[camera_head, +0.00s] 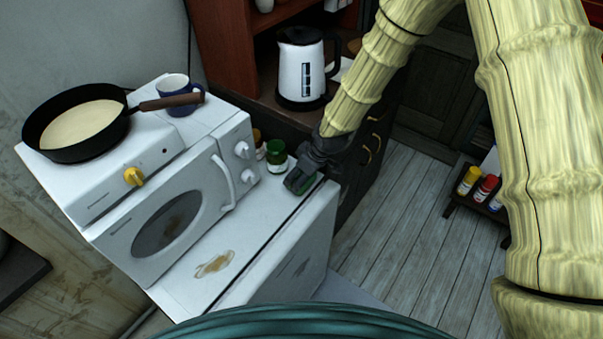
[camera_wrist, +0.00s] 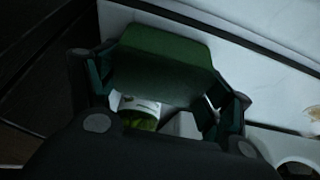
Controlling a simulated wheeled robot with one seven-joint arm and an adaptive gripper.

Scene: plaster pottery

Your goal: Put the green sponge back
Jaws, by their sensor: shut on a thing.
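The green sponge (camera_wrist: 163,62) is between the fingers of my gripper (camera_wrist: 160,90) in the wrist view, and the gripper is shut on it. In the head view my gripper (camera_head: 303,180) is over the right end of the white counter top, beside the jars. A small part of the sponge (camera_head: 300,183) shows there, dark green and mostly covered by the gripper. Whether the sponge touches the counter top I cannot tell.
A green jar (camera_head: 276,155) stands close left of my gripper. A white microwave (camera_head: 175,215) carries a pan (camera_head: 75,125) and a blue mug (camera_head: 180,97). A brown stain (camera_head: 214,264) marks the white counter (camera_head: 250,240). A kettle (camera_head: 301,70) stands behind on a shelf.

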